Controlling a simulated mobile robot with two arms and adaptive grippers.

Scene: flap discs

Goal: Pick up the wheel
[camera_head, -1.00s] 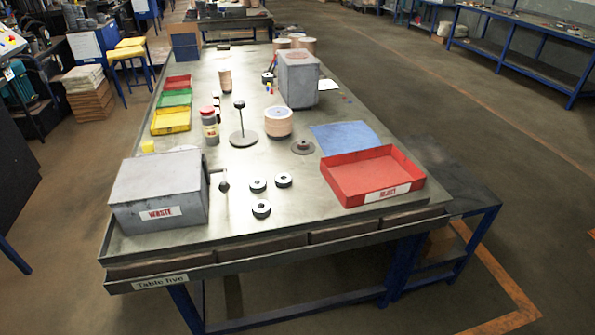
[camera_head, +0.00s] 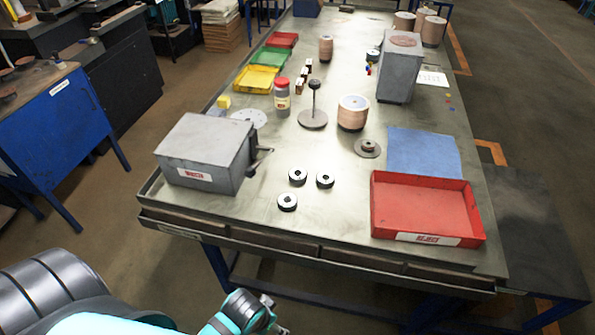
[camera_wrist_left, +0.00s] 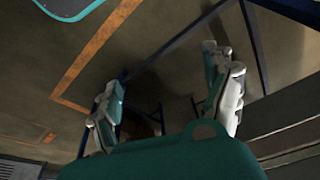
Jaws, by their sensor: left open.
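Three small dark wheels with pale centres lie flat on the table (camera_head: 330,225), near its front edge. They are a left wheel (camera_head: 297,177), a right wheel (camera_head: 325,180) and a front wheel (camera_head: 287,201). A brownish disc with a raised hub (camera_head: 367,148) lies farther back. I cannot tell which one the task means. My left gripper (camera_head: 268,316) is low at the bottom of the head view, in front of the table and apart from the wheels. The left wrist view shows its fingers (camera_wrist_left: 165,100) spread and empty. My right gripper is not in view.
A grey waste box (camera_head: 205,150) stands left of the wheels and a red reject tray (camera_head: 425,205) right of them. Behind are a disc stand (camera_head: 313,105), a stack of discs (camera_head: 352,112) and a blue mat (camera_head: 425,152). The table's front rim (camera_head: 320,255) lies between gripper and wheels.

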